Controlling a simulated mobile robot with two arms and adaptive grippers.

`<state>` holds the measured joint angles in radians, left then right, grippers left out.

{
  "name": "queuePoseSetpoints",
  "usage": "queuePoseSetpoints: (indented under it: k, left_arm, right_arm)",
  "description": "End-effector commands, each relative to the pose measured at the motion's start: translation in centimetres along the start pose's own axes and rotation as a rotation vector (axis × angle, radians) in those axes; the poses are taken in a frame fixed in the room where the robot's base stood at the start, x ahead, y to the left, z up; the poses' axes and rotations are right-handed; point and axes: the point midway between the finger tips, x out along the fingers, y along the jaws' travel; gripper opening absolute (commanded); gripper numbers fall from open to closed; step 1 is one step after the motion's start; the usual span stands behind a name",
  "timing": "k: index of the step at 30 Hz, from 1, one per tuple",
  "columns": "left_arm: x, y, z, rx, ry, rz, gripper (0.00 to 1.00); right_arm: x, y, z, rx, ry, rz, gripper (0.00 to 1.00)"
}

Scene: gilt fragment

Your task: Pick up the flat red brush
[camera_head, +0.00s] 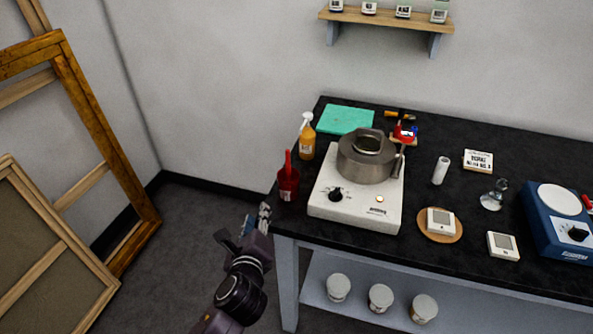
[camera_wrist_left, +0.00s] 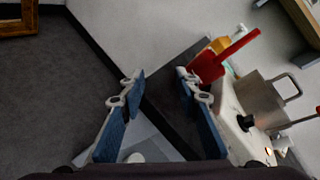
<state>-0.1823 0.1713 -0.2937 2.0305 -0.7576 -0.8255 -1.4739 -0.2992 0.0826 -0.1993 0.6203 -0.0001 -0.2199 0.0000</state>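My left gripper (camera_head: 246,224) is open and empty, off the table's left edge and left of the pot. Its blue-padded fingers (camera_wrist_left: 159,76) stand wide apart in the wrist view. My right gripper is not in view.
A white hot plate (camera_head: 352,211) with a metal pot (camera_head: 366,160) stands right of the red pot. An orange bottle (camera_head: 307,142) stands behind it. Small red and blue items (camera_head: 404,132) lie farther back. Wooden frames (camera_head: 95,130) lean at the left; the floor between is clear.

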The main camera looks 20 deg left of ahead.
Motion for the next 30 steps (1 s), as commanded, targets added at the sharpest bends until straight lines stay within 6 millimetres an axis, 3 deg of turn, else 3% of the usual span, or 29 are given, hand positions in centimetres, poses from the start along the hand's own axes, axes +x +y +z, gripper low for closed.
queuePoseSetpoints:
  k: [9,12,17,30]
  left_arm:
    - [1.8,-8.1,1.7,0.618,-0.172,-0.216,0.30]
    - [2.0,-9.8,1.8,0.754,-0.217,-0.252,0.30]
    - [2.7,-10.9,1.9,0.824,-0.241,-0.269,0.30]
    - [7.9,-13.3,2.5,0.818,-0.238,-0.268,0.30]
  right_arm:
    - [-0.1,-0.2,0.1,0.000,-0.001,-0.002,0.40]
    - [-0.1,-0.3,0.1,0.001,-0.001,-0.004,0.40]
    - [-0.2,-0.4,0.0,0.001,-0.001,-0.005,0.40]
    - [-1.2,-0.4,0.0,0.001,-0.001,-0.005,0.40]
